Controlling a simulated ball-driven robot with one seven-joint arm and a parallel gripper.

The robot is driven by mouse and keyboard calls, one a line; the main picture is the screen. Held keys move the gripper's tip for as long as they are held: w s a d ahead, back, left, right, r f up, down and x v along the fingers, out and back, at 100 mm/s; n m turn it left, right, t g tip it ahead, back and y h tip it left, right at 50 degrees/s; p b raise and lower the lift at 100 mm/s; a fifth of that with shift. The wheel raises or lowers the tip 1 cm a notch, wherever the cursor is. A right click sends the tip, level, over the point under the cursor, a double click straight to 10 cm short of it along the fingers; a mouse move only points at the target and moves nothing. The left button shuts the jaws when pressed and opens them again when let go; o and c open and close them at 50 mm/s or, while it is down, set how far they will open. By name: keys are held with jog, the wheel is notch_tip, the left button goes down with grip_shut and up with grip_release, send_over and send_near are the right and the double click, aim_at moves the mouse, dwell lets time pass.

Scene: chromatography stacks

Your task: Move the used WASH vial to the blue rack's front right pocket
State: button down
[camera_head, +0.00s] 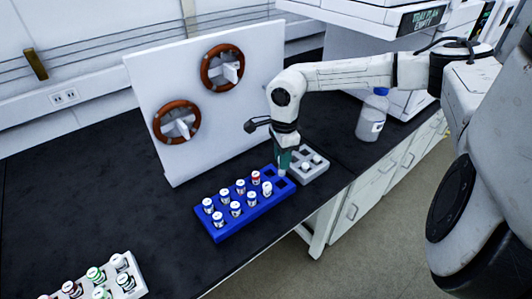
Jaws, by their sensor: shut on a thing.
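The blue rack (245,226) stands on the black bench, with two rows of white-capped vials and one red-marked vial (255,177) in the back row. A dark, empty-looking pocket (286,183) shows at its right end, beside a vial (267,188) in the front row. My gripper (283,168) points down over the rack's back right end. It is shut on a small vial, mostly hidden by the teal fingers; its label is unreadable. I cannot tell whether the held vial touches the rack.
A grey rack (318,174) with pale vials sits close to the right. A white rack (134,290) of coloured-cap vials is at the lower left. A blue-capped bottle (371,118) stands right. The bench's left is clear.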

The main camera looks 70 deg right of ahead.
aim_at(281, 174)
jog(key=shift+d+f, duration=0.1)
jog(key=shift+f+b, duration=1.2)
jog(key=shift+f, duration=0.75)
jog(key=shift+f+b, duration=0.15)
jog(key=shift+b, duration=0.2)
jog(key=shift+f+b, duration=0.7)
jog(key=shift+f, duration=0.2)
jog(key=shift+f, duration=0.15)
jog(key=shift+f+b, duration=0.4)
jog(key=shift+b, duration=0.05)
jog(key=shift+c, duration=2)
grip_release()
